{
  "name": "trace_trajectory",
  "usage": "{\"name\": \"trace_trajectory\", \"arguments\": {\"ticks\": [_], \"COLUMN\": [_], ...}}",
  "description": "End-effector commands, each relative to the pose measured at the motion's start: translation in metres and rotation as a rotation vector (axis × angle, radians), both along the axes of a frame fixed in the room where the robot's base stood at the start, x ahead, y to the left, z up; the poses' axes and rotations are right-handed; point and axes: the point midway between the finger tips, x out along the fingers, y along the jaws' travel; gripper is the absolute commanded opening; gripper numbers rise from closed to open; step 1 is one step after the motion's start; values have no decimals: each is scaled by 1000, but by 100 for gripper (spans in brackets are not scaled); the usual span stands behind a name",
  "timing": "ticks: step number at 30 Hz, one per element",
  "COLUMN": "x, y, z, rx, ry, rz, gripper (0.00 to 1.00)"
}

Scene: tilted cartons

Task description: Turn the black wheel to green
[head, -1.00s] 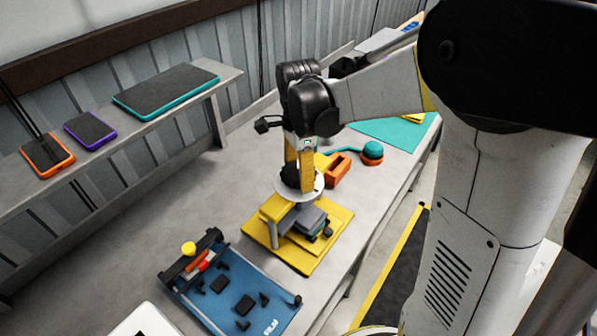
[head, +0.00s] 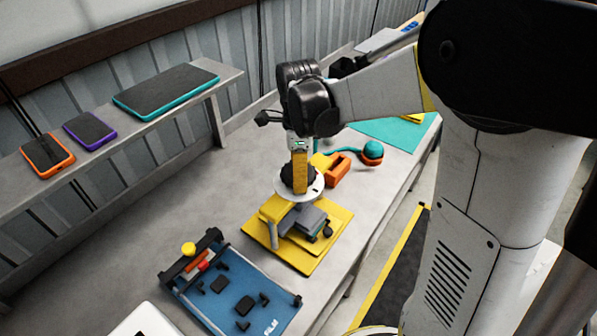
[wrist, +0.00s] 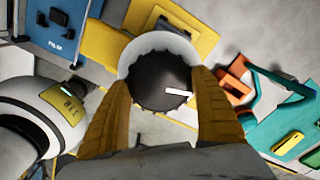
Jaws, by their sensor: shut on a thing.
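The black wheel (wrist: 155,80) has a ridged rim and a white pointer line on its top, which points right in the wrist view. It sits over a pale round disc (wrist: 137,49) on the yellow fixture; the disc also shows in the head view (head: 312,190). My gripper (head: 299,187) reaches down from above with its yellow fingers on opposite sides of the wheel, shut on it. In the wrist view the fingers (wrist: 160,88) flank the wheel. I see no green mark on the disc; part of it is hidden by the wheel and fingers.
The yellow base (head: 293,262) carries grey blocks. A blue tray (head: 245,305) with black parts lies in front, left of it. A shelf (head: 190,108) with flat devices runs along the wall.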

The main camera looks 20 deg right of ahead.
Motion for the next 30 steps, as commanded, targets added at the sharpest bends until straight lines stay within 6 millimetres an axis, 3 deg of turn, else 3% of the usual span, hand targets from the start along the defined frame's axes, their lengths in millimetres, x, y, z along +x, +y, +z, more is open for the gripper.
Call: {"name": "trace_trajectory", "arguments": {"ticks": [3, 4, 6, 18, 30], "x": [1, 1, 1, 0, 0], "y": [0, 0, 0, 0, 0], "z": [1, 1, 0, 8, 90], "rx": [0, 0, 0, 0, 0], "ry": [-1, -1, -1, 0, 0], "rz": [0, 0, 1, 1, 1], "gripper": [43, 79, 98, 98, 98]}}
